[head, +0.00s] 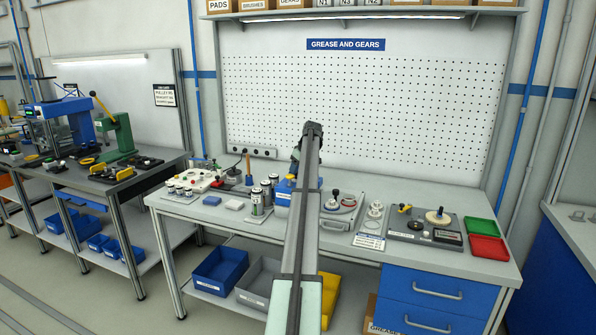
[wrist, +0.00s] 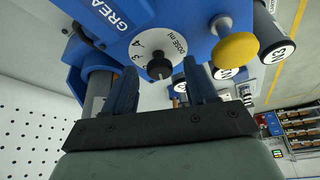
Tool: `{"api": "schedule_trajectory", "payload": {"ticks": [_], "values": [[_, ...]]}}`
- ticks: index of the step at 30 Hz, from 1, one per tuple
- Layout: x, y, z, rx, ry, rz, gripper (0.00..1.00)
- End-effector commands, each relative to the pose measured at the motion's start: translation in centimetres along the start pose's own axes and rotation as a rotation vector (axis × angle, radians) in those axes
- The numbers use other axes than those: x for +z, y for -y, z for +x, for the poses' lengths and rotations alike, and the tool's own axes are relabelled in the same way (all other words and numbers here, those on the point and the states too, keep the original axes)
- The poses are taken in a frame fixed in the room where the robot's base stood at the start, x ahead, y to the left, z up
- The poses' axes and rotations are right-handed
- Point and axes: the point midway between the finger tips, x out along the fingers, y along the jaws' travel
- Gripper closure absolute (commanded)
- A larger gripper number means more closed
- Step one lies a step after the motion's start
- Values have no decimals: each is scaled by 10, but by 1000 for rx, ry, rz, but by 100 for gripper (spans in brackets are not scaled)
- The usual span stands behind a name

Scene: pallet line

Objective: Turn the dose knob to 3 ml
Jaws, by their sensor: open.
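The blue grease dispenser (wrist: 190,20) fills the top of the wrist view, tilted in the picture. Its white dial (wrist: 150,44) reads "DOSE ml", with a 4 and a 3 legible at the left. The dark dose knob (wrist: 159,68) stands at the dial's lower edge. I cannot read where its pointer sits. My gripper (wrist: 160,66) is open, one blue finger on each side of the knob in the picture; contact is not visible. In the head view the dispenser (head: 283,198) shows on the bench, partly hidden by my arm, which hides the knob too.
A yellow button (wrist: 237,50) sits right of the dial, near labelled canisters (wrist: 270,30). On the bench (head: 225,216), canisters (head: 257,202) stand left of the dispenser and a grey tray unit (head: 335,222) right of it. Green (head: 480,229) and red (head: 488,247) trays lie far right.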

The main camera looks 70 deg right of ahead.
Motion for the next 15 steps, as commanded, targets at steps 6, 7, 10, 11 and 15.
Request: {"api": "schedule_trajectory", "payload": {"ticks": [6, 7, 10, 11, 15], "values": [[0, 0, 0, 0, 0, 0, 62], [0, 0, 0, 0, 0, 0, 64], [0, 0, 0, 0, 0, 0, 74], [0, 0, 0, 0, 0, 0, 77], [0, 0, 0, 0, 0, 0, 90]]}}
